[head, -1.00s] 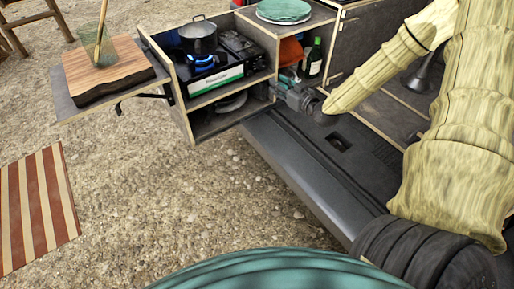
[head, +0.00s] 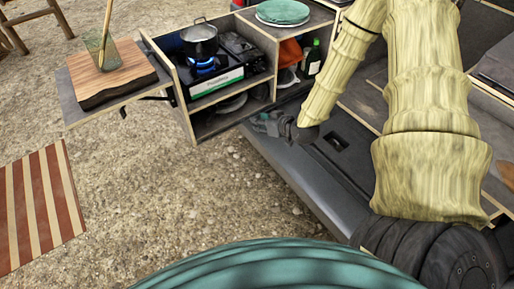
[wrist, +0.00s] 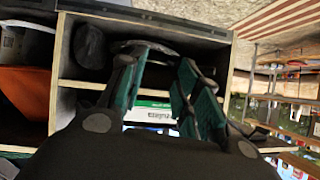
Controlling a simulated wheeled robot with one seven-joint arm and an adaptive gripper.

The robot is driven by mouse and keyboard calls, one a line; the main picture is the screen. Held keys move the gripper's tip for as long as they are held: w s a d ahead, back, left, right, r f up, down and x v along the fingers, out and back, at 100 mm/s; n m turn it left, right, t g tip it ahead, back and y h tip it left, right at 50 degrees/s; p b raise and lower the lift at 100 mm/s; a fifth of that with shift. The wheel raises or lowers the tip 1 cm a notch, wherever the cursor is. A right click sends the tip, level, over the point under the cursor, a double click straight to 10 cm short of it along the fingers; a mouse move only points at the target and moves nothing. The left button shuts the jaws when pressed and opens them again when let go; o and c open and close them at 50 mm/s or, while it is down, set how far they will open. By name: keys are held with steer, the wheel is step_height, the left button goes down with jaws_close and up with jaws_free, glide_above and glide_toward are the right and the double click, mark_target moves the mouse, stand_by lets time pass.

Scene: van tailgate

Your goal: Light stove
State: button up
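The black camp stove (head: 233,66) with a green and white front label (head: 216,88) sits on the upper shelf of the kitchen box. A blue flame (head: 203,65) burns under the dark pot (head: 199,40) on its left burner. My gripper (head: 264,124) is below and right of the stove, near the box's lower right corner and above the tailgate edge. In the wrist view my gripper (wrist: 157,72) has its fingers apart with nothing held between them. The label (wrist: 150,115) shows partly between the fingers; the stove's knobs cannot be made out there.
A shelf (head: 110,83) at the left holds a wooden board (head: 128,72) and a glass (head: 101,52). Green plates (head: 283,12) lie on top of the box. A green bottle (head: 313,60) stands in the right compartment. Open gravel lies in front.

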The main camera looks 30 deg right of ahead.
steer(key=s+a+f+g+p, duration=0.2)
steer(key=s+a+f+g, duration=0.1)
steer(key=s+a, duration=0.3)
steer(key=shift+s+f, duration=0.6)
steer(key=shift+f, duration=0.3)
steer(key=shift+a, duration=0.1)
steer(key=shift+o, duration=1.2)
steer(key=m+t+b, duration=0.4)
steer(key=m+t, duration=0.4)
steer(key=t, duration=0.1)
glide_toward(265, 69)
steer(key=shift+h, duration=0.4)
steer(key=w, duration=0.3)
steer(key=w+p, duration=0.1)
steer(key=w, duration=0.2)
steer(key=w+a, duration=0.1)
steer(key=w, duration=0.3)
steer(key=shift+w+f+p, duration=0.1)
steer(key=shift+p, duration=0.3)
steer(key=shift+c, duration=0.4)
steer(key=c, duration=0.6)
